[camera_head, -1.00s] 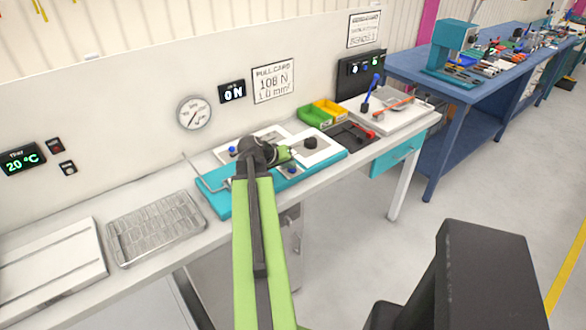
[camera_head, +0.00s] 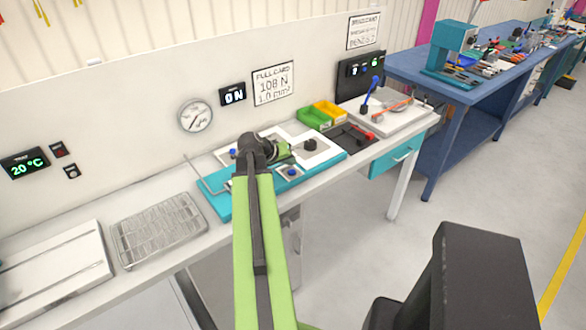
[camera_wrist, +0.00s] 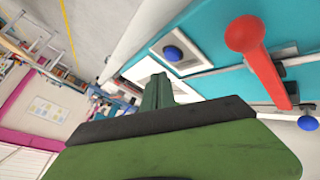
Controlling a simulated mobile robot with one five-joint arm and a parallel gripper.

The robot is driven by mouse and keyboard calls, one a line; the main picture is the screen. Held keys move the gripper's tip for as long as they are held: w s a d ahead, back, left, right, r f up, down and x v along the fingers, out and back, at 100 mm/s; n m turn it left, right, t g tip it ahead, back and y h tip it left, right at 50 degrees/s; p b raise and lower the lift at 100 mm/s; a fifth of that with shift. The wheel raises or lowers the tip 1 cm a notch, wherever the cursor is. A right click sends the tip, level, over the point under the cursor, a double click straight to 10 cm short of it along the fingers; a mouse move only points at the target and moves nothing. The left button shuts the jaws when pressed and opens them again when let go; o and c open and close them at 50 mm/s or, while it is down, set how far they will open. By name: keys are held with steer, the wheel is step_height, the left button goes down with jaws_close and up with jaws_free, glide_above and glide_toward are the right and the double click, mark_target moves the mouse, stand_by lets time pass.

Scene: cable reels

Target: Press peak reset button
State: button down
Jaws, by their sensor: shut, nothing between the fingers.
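A teal test rig (camera_head: 218,205) lies on the white bench with pale plates on top. A blue button (camera_head: 291,172) sits on a small plate at the rig's front edge. Another blue button (camera_head: 233,152) is farther back left. No label is readable, so I cannot tell which is peak reset. In the wrist view one blue button (camera_wrist: 173,53) stands on a white plate beyond my fingers, beside a red-knobbed lever (camera_wrist: 250,45). My gripper (camera_head: 290,149) is shut and empty above the rig, apart from the front button. It also shows in the wrist view (camera_wrist: 158,88).
A wire tray (camera_head: 157,230) is at the left. The wall display (camera_head: 232,95) reads 0 N.

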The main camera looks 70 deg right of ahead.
mark_target(290, 172)
step_height(290, 172, up, 4)
steer(key=p, duration=0.3)
steer(key=shift+r, duration=0.15)
stand_by(0.5)
